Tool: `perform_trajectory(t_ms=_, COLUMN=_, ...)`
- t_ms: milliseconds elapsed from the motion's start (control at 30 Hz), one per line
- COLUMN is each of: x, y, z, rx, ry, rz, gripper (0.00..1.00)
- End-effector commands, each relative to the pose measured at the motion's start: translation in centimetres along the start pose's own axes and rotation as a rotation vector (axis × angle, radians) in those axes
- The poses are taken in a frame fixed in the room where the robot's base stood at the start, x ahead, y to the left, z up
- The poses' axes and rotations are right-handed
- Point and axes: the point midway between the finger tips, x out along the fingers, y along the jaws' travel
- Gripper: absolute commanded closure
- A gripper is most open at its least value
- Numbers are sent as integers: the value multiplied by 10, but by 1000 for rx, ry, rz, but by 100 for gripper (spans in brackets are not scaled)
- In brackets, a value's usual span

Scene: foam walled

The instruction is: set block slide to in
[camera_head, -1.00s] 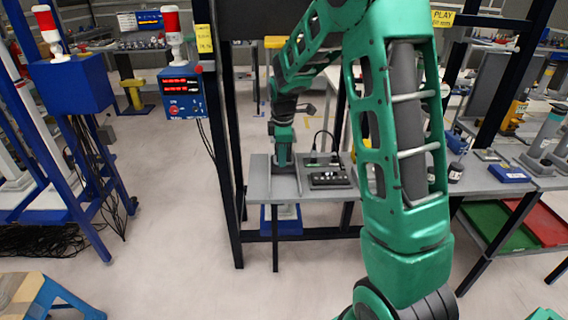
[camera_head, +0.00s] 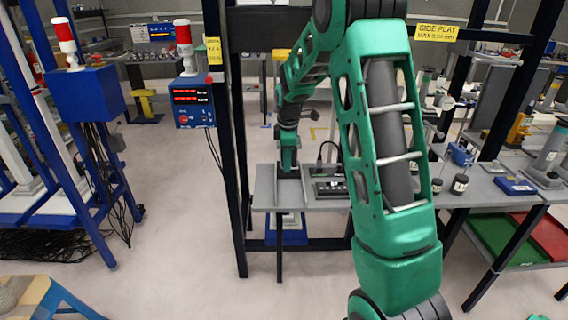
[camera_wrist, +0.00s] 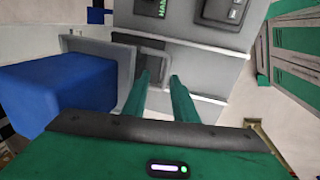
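My gripper (camera_wrist: 162,76) is open, its two green fingers apart with a gap between the tips. A dark grey block (camera_wrist: 152,61) shows just beyond the tips, between light grey rails (camera_wrist: 198,102) on the grey bench. I take it for the block slide; I cannot tell whether the fingers touch it. In the head view my gripper (camera_head: 288,162) is low over the left end of the grey bench (camera_head: 266,186), pointing down; the fingertips and block are too small to make out there.
A black device (camera_head: 330,188) lies on the bench right of my gripper; it also shows in the wrist view (camera_wrist: 222,10). A blue box (camera_wrist: 60,92) is left of the fingers. Dark posts (camera_head: 228,130) frame the bench.

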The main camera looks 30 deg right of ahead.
Motion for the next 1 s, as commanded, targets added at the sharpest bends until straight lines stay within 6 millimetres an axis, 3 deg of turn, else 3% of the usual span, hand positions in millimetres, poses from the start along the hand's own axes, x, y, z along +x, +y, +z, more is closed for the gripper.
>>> perform_trajectory(t_ms=367, x=-5, y=-1, z=2, rx=2, ry=-2, rz=-3, gripper=74)
perform_trajectory(t_ms=800, x=-79, y=1, z=0, rx=1, ry=-1, rz=-1, gripper=74)
perform_trajectory(t_ms=1000, x=-101, y=2, z=0, rx=1, ry=-1, rz=-1, gripper=74)
